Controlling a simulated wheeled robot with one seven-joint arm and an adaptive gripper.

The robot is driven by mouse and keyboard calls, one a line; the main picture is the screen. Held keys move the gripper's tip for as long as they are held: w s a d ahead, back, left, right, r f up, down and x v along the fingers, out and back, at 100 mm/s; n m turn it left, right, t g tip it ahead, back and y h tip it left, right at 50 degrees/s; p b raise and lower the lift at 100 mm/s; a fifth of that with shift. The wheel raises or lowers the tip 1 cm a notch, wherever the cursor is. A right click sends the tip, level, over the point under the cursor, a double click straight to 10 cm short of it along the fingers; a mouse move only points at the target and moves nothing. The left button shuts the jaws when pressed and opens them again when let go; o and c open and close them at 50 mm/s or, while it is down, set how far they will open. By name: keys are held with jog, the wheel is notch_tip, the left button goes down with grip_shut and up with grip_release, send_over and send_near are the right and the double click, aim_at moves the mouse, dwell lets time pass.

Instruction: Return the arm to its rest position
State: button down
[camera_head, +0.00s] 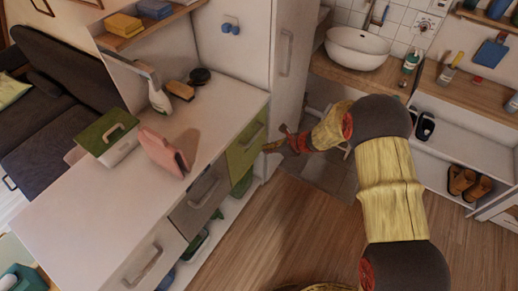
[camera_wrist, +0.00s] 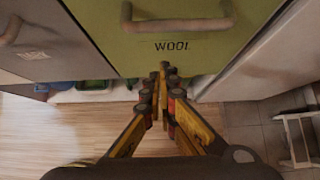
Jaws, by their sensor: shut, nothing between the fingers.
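My gripper (camera_head: 268,148) is shut and empty at the end of my yellow and dark arm, in front of the white cabinet. In the wrist view my gripper (camera_wrist: 164,72) points at the green drawer front (camera_wrist: 195,50), which is marked "WOOL" and has a grey handle (camera_wrist: 178,24). The fingertips are below the handle, near the drawer's lower edge; I cannot tell whether they touch it. The green drawer (camera_head: 247,147) appears closed in the head view. The arm reaches in from the right.
The cabinet top (camera_head: 225,115) holds a green-lidded box (camera_head: 108,138), a pink object (camera_head: 163,152), a spray bottle (camera_head: 158,97) and a brush (camera_head: 181,90). A tall white cupboard (camera_head: 291,60) stands beside it. The wooden floor (camera_head: 285,230) below is mostly clear. Shoes (camera_head: 468,184) sit on the right shelf.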

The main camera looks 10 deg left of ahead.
jog(key=v, duration=0.3)
jog(key=shift+s+d+r+p, duration=0.1)
jog(key=shift+d+r+p, duration=0.15)
jog(key=shift+p, duration=0.1)
